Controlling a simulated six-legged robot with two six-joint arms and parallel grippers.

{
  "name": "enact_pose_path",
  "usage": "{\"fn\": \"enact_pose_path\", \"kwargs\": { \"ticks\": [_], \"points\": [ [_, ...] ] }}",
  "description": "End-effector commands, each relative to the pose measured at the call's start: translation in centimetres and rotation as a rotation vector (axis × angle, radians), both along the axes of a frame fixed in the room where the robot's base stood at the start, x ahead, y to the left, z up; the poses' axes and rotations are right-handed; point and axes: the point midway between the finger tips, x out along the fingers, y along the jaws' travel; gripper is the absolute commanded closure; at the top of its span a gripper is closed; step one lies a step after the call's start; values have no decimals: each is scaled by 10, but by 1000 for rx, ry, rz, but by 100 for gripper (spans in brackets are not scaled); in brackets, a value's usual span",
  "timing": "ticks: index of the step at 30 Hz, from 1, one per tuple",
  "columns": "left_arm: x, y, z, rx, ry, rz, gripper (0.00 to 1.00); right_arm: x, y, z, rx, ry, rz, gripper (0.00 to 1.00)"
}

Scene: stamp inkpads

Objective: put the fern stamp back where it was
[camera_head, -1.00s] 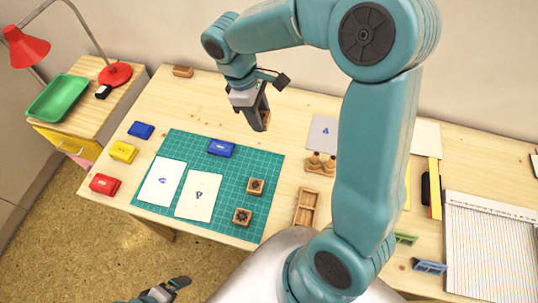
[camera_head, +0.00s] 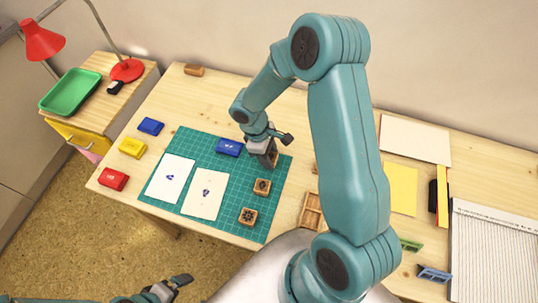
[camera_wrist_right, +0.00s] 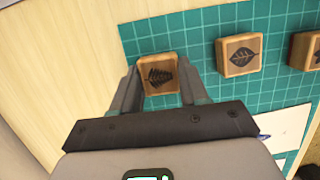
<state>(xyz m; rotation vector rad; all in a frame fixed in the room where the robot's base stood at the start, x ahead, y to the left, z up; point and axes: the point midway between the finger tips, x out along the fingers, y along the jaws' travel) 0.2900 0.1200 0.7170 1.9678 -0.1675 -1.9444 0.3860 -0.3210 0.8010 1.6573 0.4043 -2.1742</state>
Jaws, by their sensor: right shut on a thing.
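The fern stamp (camera_wrist_right: 158,74), a wooden block with a dark fern picture on its face, sits between the fingers of my right gripper (camera_wrist_right: 157,92) in the right wrist view. In the head view the right gripper (camera_head: 268,160) is shut on it at the back right corner of the green cutting mat (camera_head: 225,225). The stamp is in line with a leaf stamp (camera_wrist_right: 240,54) and another stamp (camera_wrist_right: 306,50). I cannot tell whether it touches the mat. My left gripper (camera_head: 165,290) is low at the bottom left, away from the table; its jaws are unclear.
A blue inkpad (camera_head: 229,147) and two printed cards (camera_head: 168,180) lie on the mat. Blue, yellow and red inkpads (camera_head: 113,179) stand along the left. A wooden tray (camera_head: 312,212) is right of the mat. My right arm hides some of the table.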

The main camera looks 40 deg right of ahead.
Motion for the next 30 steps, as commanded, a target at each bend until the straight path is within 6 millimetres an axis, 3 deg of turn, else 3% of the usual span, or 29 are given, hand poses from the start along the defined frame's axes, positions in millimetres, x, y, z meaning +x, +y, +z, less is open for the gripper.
{"fn": "enact_pose_path", "kwargs": {
  "ticks": [2, 13, 14, 15, 16, 25, 30],
  "points": [
    [0, 0, 0, 0, 0, 0, 0, -1, 0, -8, 0, 2, 0, 78],
    [0, 0, -6, 0, 0, 0, 0, 0, 0, -14, 0, 0, 0, 78],
    [0, 0, -4, 0, 0, 0, 0, 0, 0, -12, 0, 0, 0, 46],
    [0, 0, -4, 0, 0, 0, 0, 0, 0, -11, 0, 0, 0, 33],
    [0, 0, -4, 0, 0, 0, 0, 0, 0, -11, 0, 0, 0, 31],
    [0, 0, -1, 0, 0, 0, 0, 0, 0, -9, 0, 0, 0, 31],
    [0, 0, 0, 0, 0, 0, 0, 6, 2, 12, -3, -6, 0, 31]
  ]
}}
